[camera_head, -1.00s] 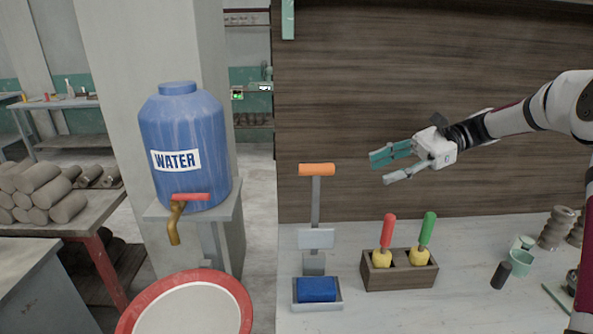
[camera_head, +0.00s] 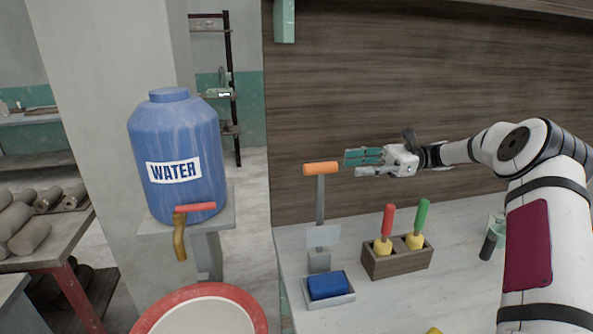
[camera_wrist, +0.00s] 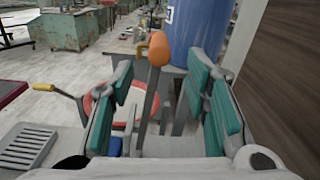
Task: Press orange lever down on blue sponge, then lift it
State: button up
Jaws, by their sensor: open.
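The blue sponge (camera_head: 328,285) lies in a grey tray (camera_head: 342,301) at the press's foot, clear of the raised plate (camera_head: 322,236). My gripper (camera_head: 356,164) is open, just right of the handle at about its height. In the wrist view the orange handle (camera_wrist: 159,49) stands ahead between the lines of my two open fingers (camera_wrist: 168,95). The sponge (camera_wrist: 115,146) shows small at lower left there. I see no contact with the handle.
A wooden holder (camera_head: 398,264) with red- and green-handled tools stands right of the press, below my gripper. A blue water barrel (camera_head: 178,150) with a tap is at left, above a red-rimmed basin (camera_head: 208,312). A wooden panel (camera_head: 420,80) rises behind the worktop.

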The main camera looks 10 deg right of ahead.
aim_at(304, 169)
jog(key=a+p, duration=0.3)
jog(key=a, duration=1)
jog(key=shift+a, duration=0.15)
jog(key=shift+p, duration=0.3)
grip_shut()
